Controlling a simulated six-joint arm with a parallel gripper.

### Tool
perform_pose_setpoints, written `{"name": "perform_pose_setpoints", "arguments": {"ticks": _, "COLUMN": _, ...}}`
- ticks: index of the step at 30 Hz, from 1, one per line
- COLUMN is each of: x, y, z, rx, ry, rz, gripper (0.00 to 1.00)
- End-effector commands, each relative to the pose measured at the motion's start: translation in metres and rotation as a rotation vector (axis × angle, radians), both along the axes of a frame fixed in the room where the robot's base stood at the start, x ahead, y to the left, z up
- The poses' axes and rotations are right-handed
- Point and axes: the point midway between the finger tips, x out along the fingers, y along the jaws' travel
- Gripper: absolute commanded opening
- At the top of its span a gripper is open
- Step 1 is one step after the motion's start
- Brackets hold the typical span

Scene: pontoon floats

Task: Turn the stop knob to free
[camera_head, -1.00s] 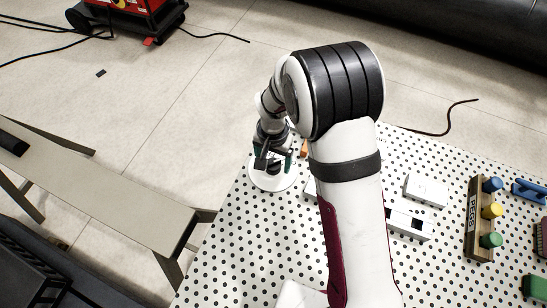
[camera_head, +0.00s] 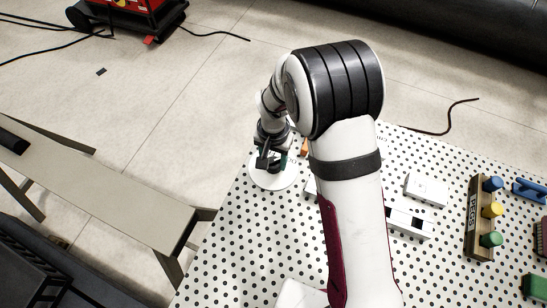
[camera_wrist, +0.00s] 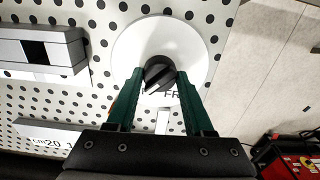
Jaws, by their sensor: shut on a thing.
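The stop knob (camera_wrist: 158,72) is a small black round knob with a pale line across it. It stands at the middle of a white round plate (camera_wrist: 205,45), which also shows in the head view (camera_head: 270,182). Dark letters "FR" show on the plate beside the knob; more lettering is partly hidden by a finger. My gripper (camera_wrist: 160,77) has green fingers and is shut on the knob, one finger at each side. In the head view my gripper (camera_head: 271,160) is over the plate and mostly hides the knob.
The plate lies at the far left corner of a perforated white table (camera_head: 240,235). Grey-white blocks (camera_wrist: 45,50) stand nearby. A wooden rack with coloured pegs (camera_head: 475,215) is at the right. A bench (camera_head: 110,200) stands left of the table.

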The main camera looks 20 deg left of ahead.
Motion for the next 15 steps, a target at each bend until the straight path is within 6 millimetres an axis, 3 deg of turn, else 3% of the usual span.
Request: {"name": "perform_pose_setpoints", "arguments": {"ticks": 15, "x": -0.0005, "y": -0.0004, "z": 0.0002, "rx": 0.000, "ry": 0.002, "rz": 0.388, "gripper": 0.00}}
